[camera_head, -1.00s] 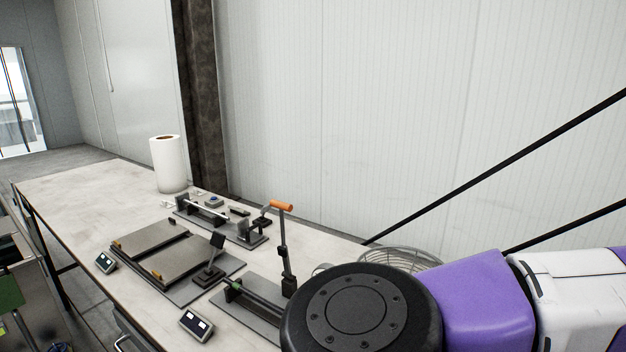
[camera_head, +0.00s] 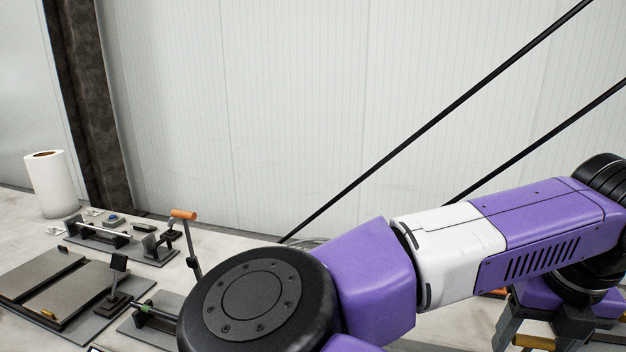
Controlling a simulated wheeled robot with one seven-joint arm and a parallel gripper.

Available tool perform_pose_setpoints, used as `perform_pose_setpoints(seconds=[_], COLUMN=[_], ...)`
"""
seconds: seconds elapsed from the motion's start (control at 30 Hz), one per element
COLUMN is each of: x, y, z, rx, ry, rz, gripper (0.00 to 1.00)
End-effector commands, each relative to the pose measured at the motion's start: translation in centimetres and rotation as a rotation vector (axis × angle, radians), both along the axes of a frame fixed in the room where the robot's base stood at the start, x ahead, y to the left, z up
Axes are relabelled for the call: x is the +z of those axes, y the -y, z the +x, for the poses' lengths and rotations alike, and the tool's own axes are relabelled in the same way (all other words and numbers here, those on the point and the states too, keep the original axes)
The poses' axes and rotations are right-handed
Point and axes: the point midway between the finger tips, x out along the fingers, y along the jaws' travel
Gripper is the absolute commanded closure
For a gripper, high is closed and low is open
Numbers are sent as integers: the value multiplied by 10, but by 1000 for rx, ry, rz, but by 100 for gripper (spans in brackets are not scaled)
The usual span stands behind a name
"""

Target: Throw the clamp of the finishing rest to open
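Which fixture is the finishing rest is not clear. One candidate is the rear rod fixture (camera_head: 110,240) at left, a grey base carrying a rod between dark blocks. Another is the front rod fixture (camera_head: 150,318), partly hidden by my arm. An upright lever with an orange handle (camera_head: 184,214) stands between them; its foot is hidden. The clamp's state is too small to tell. My arm reaches right, away from these fixtures. The dark parts under its wrist at the lower right edge seem to be my gripper (camera_head: 540,328); its fingers are not clear.
A grey two-plate fixture (camera_head: 62,290) with a small dark post lies at left. A white paper roll (camera_head: 52,187) stands behind it on the pale workbench (camera_head: 20,243). Orange and yellowish parts show near my wrist at lower right. A pale panelled wall (camera_head: 300,90) closes the back.

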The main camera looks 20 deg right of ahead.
Motion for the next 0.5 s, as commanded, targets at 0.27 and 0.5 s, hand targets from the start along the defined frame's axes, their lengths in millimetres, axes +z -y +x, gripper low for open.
perform_pose_setpoints(seconds=[0.27, 0.5], x=[4, 4], y=[5, 5], z=[7, 7], rx=[2, 2], ry=[6, 6], rz=[-4, -6], gripper=[100, 100])
